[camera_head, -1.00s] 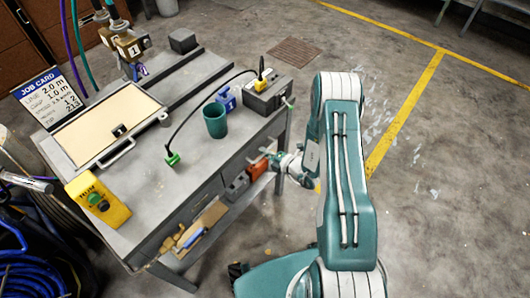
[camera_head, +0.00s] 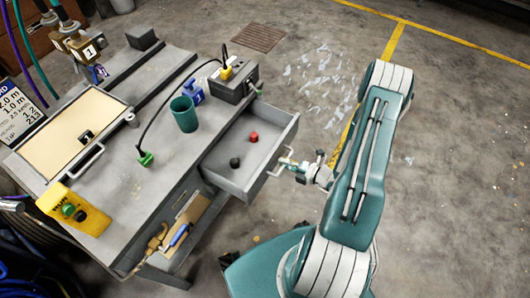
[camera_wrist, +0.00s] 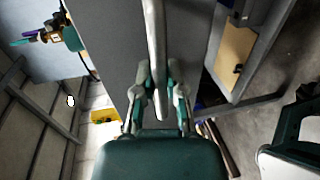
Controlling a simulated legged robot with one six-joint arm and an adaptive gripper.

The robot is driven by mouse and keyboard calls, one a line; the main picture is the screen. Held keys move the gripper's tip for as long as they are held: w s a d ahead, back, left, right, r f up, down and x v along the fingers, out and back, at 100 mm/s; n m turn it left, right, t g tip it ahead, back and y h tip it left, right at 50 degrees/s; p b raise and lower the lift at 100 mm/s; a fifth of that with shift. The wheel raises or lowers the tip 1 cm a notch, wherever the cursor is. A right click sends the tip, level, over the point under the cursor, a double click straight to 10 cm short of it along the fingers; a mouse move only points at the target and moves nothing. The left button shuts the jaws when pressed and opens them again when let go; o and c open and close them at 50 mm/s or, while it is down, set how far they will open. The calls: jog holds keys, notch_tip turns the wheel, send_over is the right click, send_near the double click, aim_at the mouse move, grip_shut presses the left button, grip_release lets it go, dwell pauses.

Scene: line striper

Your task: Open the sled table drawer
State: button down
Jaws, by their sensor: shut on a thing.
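The grey sled table (camera_head: 125,190) stands at the left in the head view. Its drawer (camera_head: 272,168) is pulled out from the long side, and its inside shows. A red block (camera_head: 254,136) and a small black object (camera_head: 235,162) lie in it. My gripper (camera_head: 287,164) is at the drawer's front, shut on the drawer handle. In the wrist view the handle (camera_wrist: 155,45) is a pale bar running between the two fingers of my gripper (camera_wrist: 158,75). The fingers sit on either side of it.
On the tabletop stand a green cup (camera_head: 184,114), a dark box (camera_head: 233,84) with a cable and a yellow button box (camera_head: 75,210). A lower shelf (camera_head: 172,250) holds a clipboard-like board and tools. The floor (camera_head: 300,90) beyond the drawer is open.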

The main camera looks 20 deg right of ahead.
jog(key=f+v, duration=0.2)
jog(key=v, duration=1)
jog(key=shift+s+f, duration=0.25)
jog(key=shift+f, duration=0.15)
jog(key=shift+d, duration=0.1)
jog(key=c, duration=0.7)
grip_release()
jog(key=v, duration=1.2)
jog(key=shift+d, duration=0.1)
jog(key=shift+w, duration=0.1)
